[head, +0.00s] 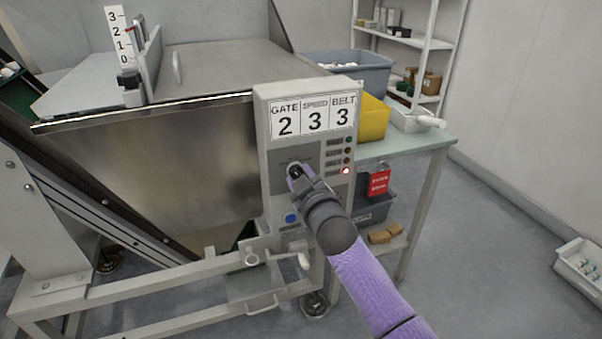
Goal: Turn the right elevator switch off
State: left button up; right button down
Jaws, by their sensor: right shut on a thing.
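A grey control box (264,150) stands at the front right corner of the metal hopper. Its display panel (314,117) reads GATE 2, SPEED 3, BELT 3. Below it is a column of small lamps; the lowest lamp (346,171) glows red-white. My right gripper (294,171) is at the switch area on the box's front, left of the lamps. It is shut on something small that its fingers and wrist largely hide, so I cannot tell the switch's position. A blue button (291,218) shows below the gripper. My left gripper is not in view.
The metal hopper (150,150) fills the left, with a 0–3 scale (122,40) on top. A crank handle (302,261) sticks out below the box. A table (425,140) with a yellow bin (373,118) and a blue-grey bin (365,75) stands behind right.

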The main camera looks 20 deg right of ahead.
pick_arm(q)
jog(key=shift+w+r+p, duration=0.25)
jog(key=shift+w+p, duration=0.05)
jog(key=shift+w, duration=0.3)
pick_arm(e)
jog(key=shift+n, duration=1.1)
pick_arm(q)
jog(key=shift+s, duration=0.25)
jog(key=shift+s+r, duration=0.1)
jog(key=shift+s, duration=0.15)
pick_arm(e)
jog(key=shift+c, duration=1.4)
grip_release()
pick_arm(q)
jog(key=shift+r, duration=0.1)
pick_arm(e)
jog(key=shift+s, duration=0.1)
pick_arm(q)
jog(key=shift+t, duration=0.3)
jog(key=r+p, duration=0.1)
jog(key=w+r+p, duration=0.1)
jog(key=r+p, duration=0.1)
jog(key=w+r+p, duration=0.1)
jog(key=p, duration=0.1)
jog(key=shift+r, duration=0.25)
pick_arm(e)
jog(key=s, duration=0.9)
jog(key=shift+s+d, duration=0.2)
jog(key=shift+s, duration=0.2)
